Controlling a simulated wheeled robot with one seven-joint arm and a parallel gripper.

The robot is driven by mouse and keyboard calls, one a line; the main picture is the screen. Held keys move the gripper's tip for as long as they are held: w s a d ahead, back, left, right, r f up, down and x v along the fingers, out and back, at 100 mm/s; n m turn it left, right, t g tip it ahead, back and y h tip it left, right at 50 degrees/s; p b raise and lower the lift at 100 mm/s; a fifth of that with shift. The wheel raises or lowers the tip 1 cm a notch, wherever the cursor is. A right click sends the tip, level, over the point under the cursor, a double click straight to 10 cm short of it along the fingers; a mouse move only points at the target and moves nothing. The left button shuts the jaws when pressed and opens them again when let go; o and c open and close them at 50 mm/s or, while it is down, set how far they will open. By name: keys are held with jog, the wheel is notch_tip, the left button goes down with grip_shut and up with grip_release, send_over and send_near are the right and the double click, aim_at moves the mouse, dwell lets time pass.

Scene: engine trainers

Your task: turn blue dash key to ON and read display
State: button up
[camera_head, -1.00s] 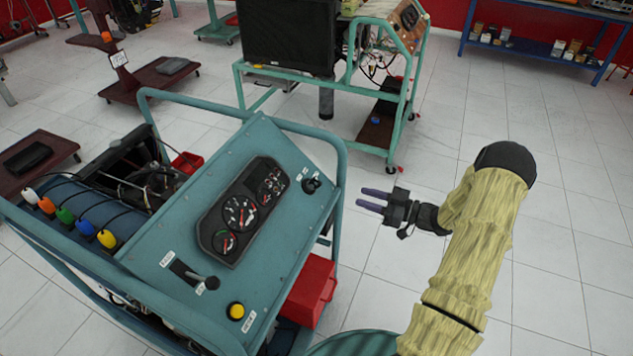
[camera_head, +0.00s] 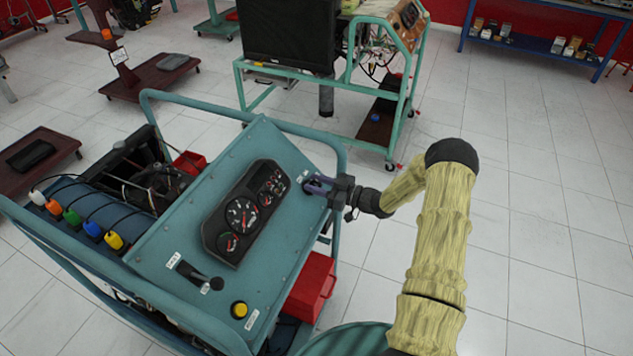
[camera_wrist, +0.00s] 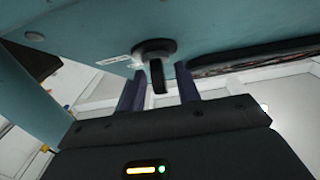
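The blue engine trainer's sloped dash panel (camera_head: 190,255) carries a black gauge cluster (camera_head: 243,212) with several round dials. The dash key, a dark knob on a round black base, shows in the wrist view (camera_wrist: 157,72) hanging from the panel beside a small white label. My gripper (camera_head: 318,185) is at the panel's upper right corner, over the key, which it mostly hides in the head view. In the wrist view my gripper (camera_wrist: 160,90) is open, with one purple finger on each side of the knob and gaps visible. I cannot read the key's position.
A lever (camera_head: 200,277) and a yellow button (camera_head: 239,310) sit lower on the panel. A teal tube frame (camera_head: 342,165) runs around the stand near my wrist. A red box (camera_head: 315,283) is below. Open floor lies to the right.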

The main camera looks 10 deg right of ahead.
grip_shut()
jog(key=shift+m, duration=0.4)
jog(key=m+t+h, duration=0.3)
jog(key=m, duration=0.2)
jog(key=shift+h, duration=0.4)
jog(key=shift+f+m+t+h+p, duration=0.1)
jog(key=shift+m+t+h+p, duration=0.45)
jog(key=shift+m+h, duration=2.2)
jog(key=shift+m+y, duration=0.35)
jog(key=shift+m, duration=0.1)
grip_release()
